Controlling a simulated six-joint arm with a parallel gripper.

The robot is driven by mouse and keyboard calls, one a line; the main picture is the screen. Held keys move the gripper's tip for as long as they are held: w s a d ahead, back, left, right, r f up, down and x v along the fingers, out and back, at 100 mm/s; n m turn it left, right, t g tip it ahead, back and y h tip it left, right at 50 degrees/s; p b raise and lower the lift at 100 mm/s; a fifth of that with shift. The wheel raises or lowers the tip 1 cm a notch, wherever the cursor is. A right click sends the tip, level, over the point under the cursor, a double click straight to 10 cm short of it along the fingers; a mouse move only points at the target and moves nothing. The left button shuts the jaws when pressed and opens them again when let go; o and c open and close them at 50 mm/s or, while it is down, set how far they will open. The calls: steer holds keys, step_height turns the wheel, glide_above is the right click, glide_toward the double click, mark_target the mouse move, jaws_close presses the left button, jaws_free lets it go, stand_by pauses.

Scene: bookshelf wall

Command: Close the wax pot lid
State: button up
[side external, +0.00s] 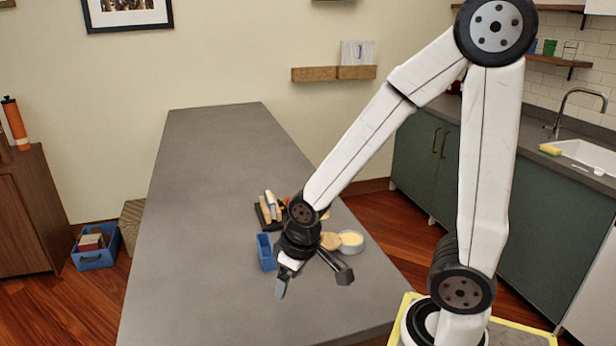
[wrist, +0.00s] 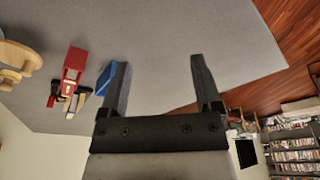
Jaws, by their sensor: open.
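The wax pot (side external: 351,241) is a low, round, pale pot with yellow wax showing inside, standing open on the grey counter right of my wrist in the side view. A round wooden lid (side external: 330,241) shows at its left side, partly behind my arm; I cannot tell how it is joined to the pot. In the wrist view, round wooden parts (wrist: 18,56) of the pot and lid are cut off by the left edge. My gripper (side external: 281,289) is open and empty above the counter, left of the pot and pointing down; its fingers (wrist: 159,66) are apart, with nothing between them.
A blue container (side external: 266,254) stands left of my wrist, near a black holder (side external: 262,216) with several upright items. A red item (wrist: 73,62) shows in the wrist view. The counter (side external: 215,160) is clear at the far end and front left.

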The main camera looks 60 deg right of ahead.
steer(key=shift+d, duration=0.1)
steer(key=c, duration=0.7)
steer(key=shift+w+d+r+n, duration=0.1)
steer(key=shift+d+r+n, duration=0.05)
steer(key=shift+n, duration=0.35)
jaws_close()
steer(key=d+r+n+h, duration=0.1)
steer(key=d+r+n, duration=0.1)
steer(key=d+n, duration=0.4)
steer(key=d+r+n+g+h, duration=0.1)
steer(key=d+r+n, duration=0.2)
steer(key=n, duration=1.2)
steer(key=d, duration=0.3)
steer(key=shift+d+r+n+g+h, duration=0.25)
steer(key=shift+d+n+g+h, duration=0.05)
